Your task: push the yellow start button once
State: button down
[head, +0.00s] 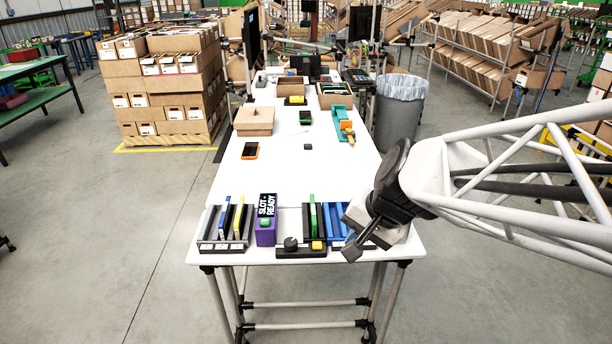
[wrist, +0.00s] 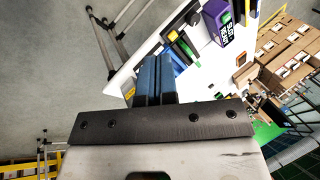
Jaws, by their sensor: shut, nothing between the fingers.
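The yellow start button (head: 316,245) sits on the right end of a low black control box (head: 292,252) at the table's front edge. A round black knob (head: 290,243) is on the same box, left of the button. My gripper (head: 352,252) is shut and empty, to the right of the button and apart from it, over the front right of the table. In the wrist view its closed fingers (wrist: 155,78) point toward the table's objects. The yellow button (wrist: 172,36) appears there beyond the fingertips, small and up to the right.
A purple SLOT READY box (head: 266,222) with a green button stands left of the control box. A rack with upright dividers (head: 226,230) is further left. A green divider (head: 312,215) and a blue tray (head: 338,222) stand behind.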

jog(key=w+a+f+m+t+y, duration=0.1)
jog(key=w+a+f+m, duration=0.15)
jog(key=w, duration=0.25)
jog(key=w+a+f+m+t+y, duration=0.1)
jog(key=w+a+m, duration=0.1)
jog(key=w+m, duration=0.3)
jog(key=m+t, duration=0.1)
jog(key=m, duration=0.5)
send_over(317, 246)
notch_tip(317, 246, down, 7)
jog(key=shift+w+r, duration=0.1)
jog(key=shift+r, duration=0.1)
jog(key=shift+f, duration=0.1)
jog(key=shift+f, duration=4.3)
jog(key=shift+f, duration=0.85)
jog(key=shift+r, duration=0.85)
